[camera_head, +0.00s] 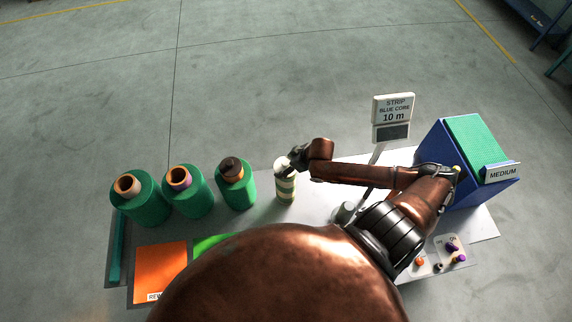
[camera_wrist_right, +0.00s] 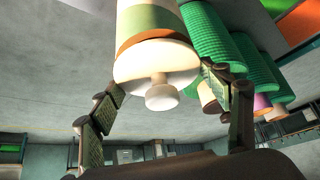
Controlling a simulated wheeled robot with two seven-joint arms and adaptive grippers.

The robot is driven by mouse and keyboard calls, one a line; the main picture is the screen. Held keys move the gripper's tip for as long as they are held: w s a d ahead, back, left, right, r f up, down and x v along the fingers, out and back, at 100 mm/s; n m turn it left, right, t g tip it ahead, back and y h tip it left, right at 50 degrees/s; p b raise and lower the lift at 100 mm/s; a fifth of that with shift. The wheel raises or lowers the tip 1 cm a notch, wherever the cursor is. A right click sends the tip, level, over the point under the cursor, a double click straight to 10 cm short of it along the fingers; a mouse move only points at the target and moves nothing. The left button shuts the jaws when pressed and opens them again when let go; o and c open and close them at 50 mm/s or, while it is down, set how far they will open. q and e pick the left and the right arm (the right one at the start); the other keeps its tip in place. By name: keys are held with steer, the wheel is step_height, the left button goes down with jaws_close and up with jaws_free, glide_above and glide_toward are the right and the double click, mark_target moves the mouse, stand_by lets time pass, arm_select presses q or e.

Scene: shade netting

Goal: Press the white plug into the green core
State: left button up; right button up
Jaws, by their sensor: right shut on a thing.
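My right gripper (camera_head: 289,162) is at the top of an upright cylinder with cream and green bands (camera_head: 285,188). In the right wrist view, my right gripper (camera_wrist_right: 170,96) has a finger on each side of the white plug (camera_wrist_right: 150,60), which has a wide round body and a small knob. The plug sits against the end of the banded cylinder (camera_wrist_right: 150,18), with a brown-orange band between. I cannot tell how deep the plug sits. No other green core shows clearly. My left gripper is not in view.
Three green spools (camera_head: 235,187) stand to the left, with tan, purple-orange and dark cores. A "STRIP BLUE CORE 10 m" sign (camera_head: 393,108) stands behind my right arm. A blue bin labelled MEDIUM (camera_head: 435,160) is at right.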

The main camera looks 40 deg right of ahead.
steer(key=shift+f, duration=0.45)
stand_by(0.5)
stand_by(0.6)
steer(key=o, duration=1.1)
steer(key=shift+o, duration=0.6)
steer(key=shift+o, duration=0.8)
steer(key=shift+r, duration=3.5)
steer(key=shift+c, duration=0.4)
